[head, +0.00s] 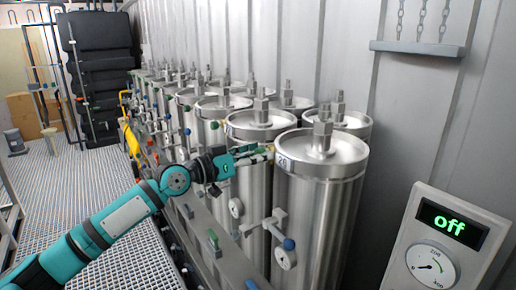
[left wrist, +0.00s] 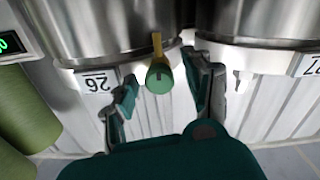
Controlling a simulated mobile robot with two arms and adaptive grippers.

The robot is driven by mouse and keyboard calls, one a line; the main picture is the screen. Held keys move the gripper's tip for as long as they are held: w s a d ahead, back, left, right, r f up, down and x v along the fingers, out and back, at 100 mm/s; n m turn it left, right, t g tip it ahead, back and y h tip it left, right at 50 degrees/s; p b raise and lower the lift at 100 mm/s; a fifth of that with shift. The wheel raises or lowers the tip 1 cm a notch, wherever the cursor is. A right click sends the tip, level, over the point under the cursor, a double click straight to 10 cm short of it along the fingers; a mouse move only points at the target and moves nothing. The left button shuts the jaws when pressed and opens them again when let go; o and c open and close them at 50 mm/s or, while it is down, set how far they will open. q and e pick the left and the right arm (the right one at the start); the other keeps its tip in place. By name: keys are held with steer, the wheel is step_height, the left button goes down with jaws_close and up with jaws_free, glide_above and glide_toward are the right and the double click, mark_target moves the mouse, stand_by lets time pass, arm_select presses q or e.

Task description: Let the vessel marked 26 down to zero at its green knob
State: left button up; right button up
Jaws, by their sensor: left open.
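The vessel marked 26 (head: 318,215) is the nearest tall steel cylinder in the head view. Its white label (left wrist: 97,82) appears upside down in the left wrist view. Its green knob (left wrist: 159,77) sits on a brass-coloured stem under the vessel's edge in that view. My left gripper (head: 262,153) is at the upper left side of this vessel. In the left wrist view its two fingers (left wrist: 160,82) are open, one on each side of the knob, with visible gaps. In the head view the fingers mostly hide the knob. My right gripper is not in view.
More steel vessels (head: 248,185) stand in rows behind, close to my arm. A gauge (head: 285,258) and blue knobs (head: 289,244) stick out low in front. A panel (head: 452,238) at right shows "off" above a dial. A grated walkway (head: 80,190) lies at left.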

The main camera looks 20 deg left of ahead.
arm_select(q)
steer(key=shift+w+d, duration=0.15)
jaws_close()
stand_by(0.4)
